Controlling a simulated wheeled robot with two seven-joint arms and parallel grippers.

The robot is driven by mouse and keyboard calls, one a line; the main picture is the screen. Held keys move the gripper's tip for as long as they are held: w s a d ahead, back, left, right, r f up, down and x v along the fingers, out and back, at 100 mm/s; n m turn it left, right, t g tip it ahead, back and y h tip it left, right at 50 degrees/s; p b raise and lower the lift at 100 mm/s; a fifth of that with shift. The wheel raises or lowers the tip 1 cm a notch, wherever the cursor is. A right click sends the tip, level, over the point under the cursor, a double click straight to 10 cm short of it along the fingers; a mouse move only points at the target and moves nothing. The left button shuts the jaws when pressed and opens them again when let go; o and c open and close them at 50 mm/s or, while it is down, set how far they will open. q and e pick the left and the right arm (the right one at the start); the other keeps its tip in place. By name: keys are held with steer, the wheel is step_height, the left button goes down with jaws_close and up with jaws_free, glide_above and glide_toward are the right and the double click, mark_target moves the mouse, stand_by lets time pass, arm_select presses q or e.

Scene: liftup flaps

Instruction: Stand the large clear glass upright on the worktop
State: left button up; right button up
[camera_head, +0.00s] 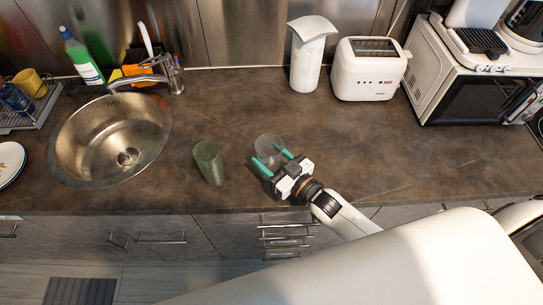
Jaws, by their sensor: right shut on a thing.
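The large clear glass (268,146) is on or just above the brown worktop (330,135), right of the middle of the bare stretch. My right gripper (269,160) reaches it from the lower right, with its two green fingers on either side of the glass, shut on it. The glass looks close to upright, with its round rim up; whether its base touches the worktop I cannot tell. My left gripper is not in view.
A sink (112,140) lies further left. A white toaster (368,69), a white canister (308,60) and a microwave (470,85) stand at the back. The worktop right of my gripper is clear.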

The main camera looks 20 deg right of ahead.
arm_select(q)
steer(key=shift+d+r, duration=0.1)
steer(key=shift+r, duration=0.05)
arm_select(e)
steer(key=shift+d, duration=0.15)
step_height(320, 180, down, 2)
steer(key=shift+b, duration=0.7)
step_height(320, 180, down, 4)
steer(key=b, duration=0.3)
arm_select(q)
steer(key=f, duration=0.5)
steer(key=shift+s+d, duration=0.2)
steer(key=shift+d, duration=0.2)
arm_select(e)
steer(key=shift+f, duration=0.2)
arm_select(q)
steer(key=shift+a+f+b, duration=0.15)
steer(key=shift+b, duration=0.2)
arm_select(e)
steer(key=shift+f, duration=0.3)
steer(key=o, duration=1.2)
